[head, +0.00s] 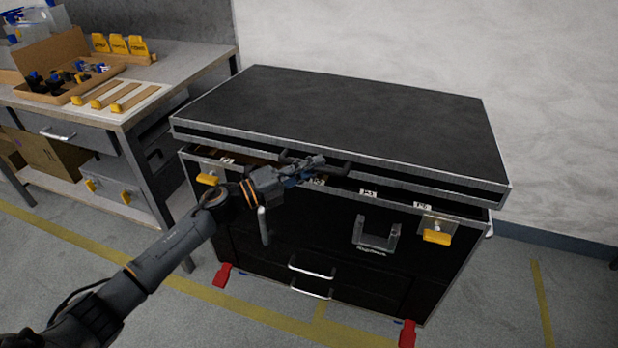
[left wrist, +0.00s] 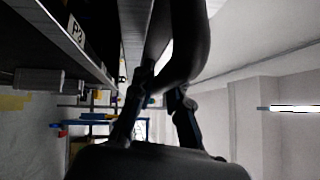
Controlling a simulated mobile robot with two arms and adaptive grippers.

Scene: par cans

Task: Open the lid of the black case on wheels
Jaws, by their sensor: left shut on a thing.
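The black case (head: 350,240) on wheels stands against the wall, with metal edges. Its flat black lid (head: 350,120) is raised a little at the front, and a narrow dark gap with white labels shows below it. A black handle (head: 335,167) sits on the lid's front edge; it also shows large in the left wrist view (left wrist: 196,45). My left gripper (head: 312,165) is shut on this handle; its fingers (left wrist: 160,100) lie on either side of the bar in the left wrist view. My right gripper is not in view.
A workbench (head: 120,115) with an open cardboard box (head: 55,65) and yellow-tipped items stands close to the case's left. Yellow latches (head: 437,237) hang on the case front. Red wheel parts (head: 407,333) stand at floor level. The floor at right is clear.

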